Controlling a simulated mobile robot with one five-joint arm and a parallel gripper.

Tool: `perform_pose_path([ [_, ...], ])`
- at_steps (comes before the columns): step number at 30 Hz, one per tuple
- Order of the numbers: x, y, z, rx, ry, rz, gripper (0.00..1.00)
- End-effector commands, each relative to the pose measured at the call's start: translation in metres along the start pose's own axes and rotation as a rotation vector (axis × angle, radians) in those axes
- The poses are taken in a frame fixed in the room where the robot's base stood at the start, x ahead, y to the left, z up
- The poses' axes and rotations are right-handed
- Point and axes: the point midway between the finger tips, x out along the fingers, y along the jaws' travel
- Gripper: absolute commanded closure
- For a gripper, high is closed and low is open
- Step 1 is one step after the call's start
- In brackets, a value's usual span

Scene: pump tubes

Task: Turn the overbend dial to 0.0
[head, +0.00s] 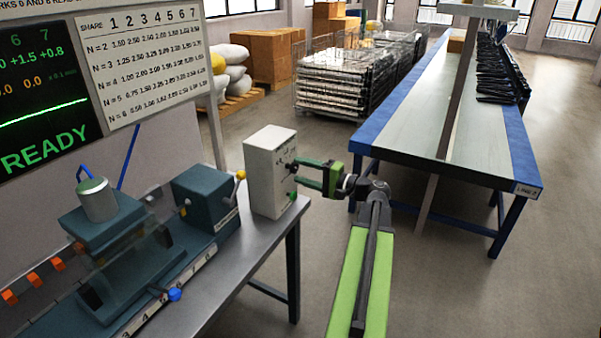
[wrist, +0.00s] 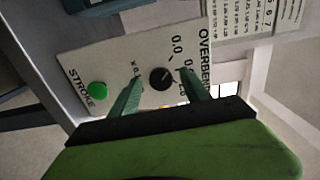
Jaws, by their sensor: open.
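The overbend dial is a small black knob (wrist: 161,78) on a pale control box, and in the wrist view it lies between my two fingertips. Its printed scale shows 0.0 above the knob and an OVERBEND label at the right. The pointer mark on the knob is too small to read. My gripper (wrist: 158,90) is open, with a finger on either side of the knob; I cannot tell whether they touch it. In the head view my gripper (head: 309,171) reaches left to the face of the control box (head: 268,165).
A green STROKE button (wrist: 97,90) sits on the same panel, left of the dial. The box stands on a grey metal bench (head: 225,275) beside a blue-green machine (head: 205,200). A screen (head: 40,100) reads READY. A long blue-edged table (head: 430,100) stands at the right.

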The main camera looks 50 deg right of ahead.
Motion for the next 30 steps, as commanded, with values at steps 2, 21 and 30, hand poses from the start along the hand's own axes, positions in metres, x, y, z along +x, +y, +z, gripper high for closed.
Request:
perform_pose_path([
  [2, -0.015, 0.0, 0.0, 0.0, 0.004, 0.0, 0.45],
  [21, -0.164, 0.0, 0.0, 0.0, 0.001, 0.001, 0.45],
  [30, -0.17, 0.0, 0.001, 0.0, 0.0, 0.001, 0.45],
])
